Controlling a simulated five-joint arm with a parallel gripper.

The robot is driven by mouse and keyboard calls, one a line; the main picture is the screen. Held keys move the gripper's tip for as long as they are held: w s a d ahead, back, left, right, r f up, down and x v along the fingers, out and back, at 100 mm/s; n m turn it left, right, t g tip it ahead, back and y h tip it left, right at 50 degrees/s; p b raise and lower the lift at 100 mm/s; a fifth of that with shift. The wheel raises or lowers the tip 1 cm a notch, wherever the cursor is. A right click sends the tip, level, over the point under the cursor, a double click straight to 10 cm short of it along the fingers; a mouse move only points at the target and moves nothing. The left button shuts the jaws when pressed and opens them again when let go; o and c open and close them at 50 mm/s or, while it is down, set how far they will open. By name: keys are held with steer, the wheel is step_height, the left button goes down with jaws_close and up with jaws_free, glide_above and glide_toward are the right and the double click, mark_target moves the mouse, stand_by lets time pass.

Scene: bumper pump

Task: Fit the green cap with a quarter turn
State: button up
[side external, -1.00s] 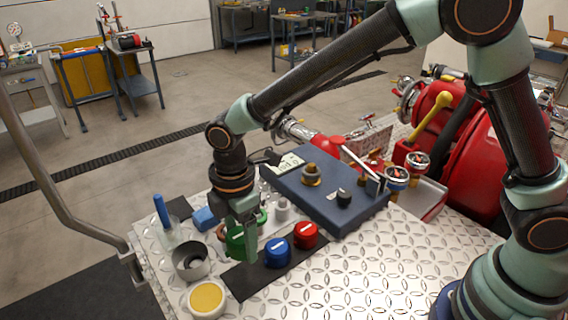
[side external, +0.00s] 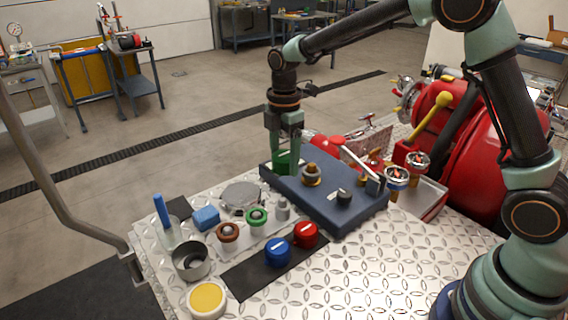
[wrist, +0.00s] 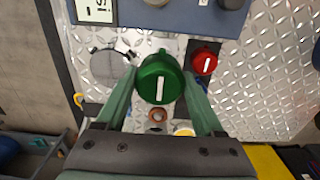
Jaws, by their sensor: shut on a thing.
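My gripper (side external: 284,152) is shut on the green cap (side external: 287,164), which is held up at the far left end of the blue panel box in the side view. The exact height above the box is hard to tell. In the wrist view the green cap (wrist: 160,80) sits between the two fingers, with its white mark running almost straight up and down. On the tray stands a fitting with a green ring (side external: 257,216), beside one with a brown ring (side external: 227,232). The box (side external: 325,208) carries a brass fitting (side external: 311,176) and a black knob (side external: 344,198).
A blue cap (side external: 277,251) and a red cap (side external: 306,234) sit on a dark strip. A grey round lid (side external: 241,196), blue block (side external: 206,217), grey cup (side external: 191,262) and yellow-topped jar (side external: 206,299) stand around. A lever (side external: 361,164) rises behind the box. The plate's front right is clear.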

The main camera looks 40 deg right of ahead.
glide_toward(312, 164)
steer(key=shift+a+f, duration=0.25)
steer(key=shift+a, duration=0.15)
steer(key=shift+d+f, duration=0.1)
steer(key=shift+d, duration=0.35)
steer(key=shift+f, duration=2.25)
steer(key=shift+f, duration=1.6)
stand_by(0.4)
steer(key=m, duration=0.4)
steer(key=shift+m, duration=0.6)
